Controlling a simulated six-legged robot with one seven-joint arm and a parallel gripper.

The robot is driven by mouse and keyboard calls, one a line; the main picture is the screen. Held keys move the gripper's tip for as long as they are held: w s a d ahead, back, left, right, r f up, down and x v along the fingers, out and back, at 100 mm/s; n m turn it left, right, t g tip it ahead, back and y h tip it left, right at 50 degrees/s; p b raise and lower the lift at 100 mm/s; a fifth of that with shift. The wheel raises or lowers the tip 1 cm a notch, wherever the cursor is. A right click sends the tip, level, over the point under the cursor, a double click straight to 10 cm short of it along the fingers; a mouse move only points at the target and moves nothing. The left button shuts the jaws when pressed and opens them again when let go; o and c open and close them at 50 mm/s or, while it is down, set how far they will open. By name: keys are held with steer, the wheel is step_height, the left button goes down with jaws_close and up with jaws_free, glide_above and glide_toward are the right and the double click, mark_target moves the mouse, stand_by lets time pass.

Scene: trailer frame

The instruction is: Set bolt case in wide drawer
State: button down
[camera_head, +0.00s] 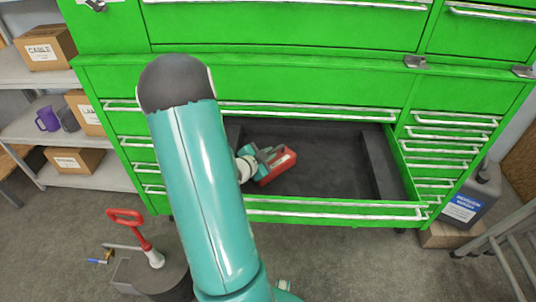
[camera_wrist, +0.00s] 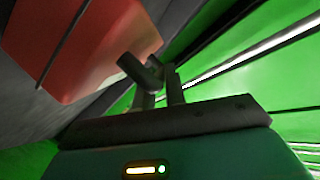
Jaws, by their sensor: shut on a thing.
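The bolt case (camera_head: 282,166) is a red case with a pale edge, and it shows large at the upper left of the wrist view (camera_wrist: 75,45). My gripper (camera_head: 264,161) is shut on it, with its dark fingers (camera_wrist: 152,78) at the case's near end. The wide drawer (camera_head: 335,158) of the green cabinet is pulled open, with a dark, otherwise empty interior. The case is tilted within the drawer's opening, toward its left side. I cannot tell whether it touches the drawer floor. My arm hides the drawer's left end.
The drawer's green front edge with a silver handle (camera_head: 335,213) lies in front. Narrow shut drawers (camera_head: 440,150) stand to the right. A shelf with boxes (camera_head: 75,161) is at the left, and a grey jug (camera_head: 470,200) is at the right. The drawer's middle and right are free.

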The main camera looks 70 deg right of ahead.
steer(key=shift+f, duration=0.2)
steer(key=c, duration=1.5)
jaws_free()
steer(key=shift+o, duration=0.2)
steer(key=shift+r, duration=0.1)
steer(key=v, duration=0.7)
steer(key=shift+a, duration=0.2)
steer(key=shift+w, duration=0.15)
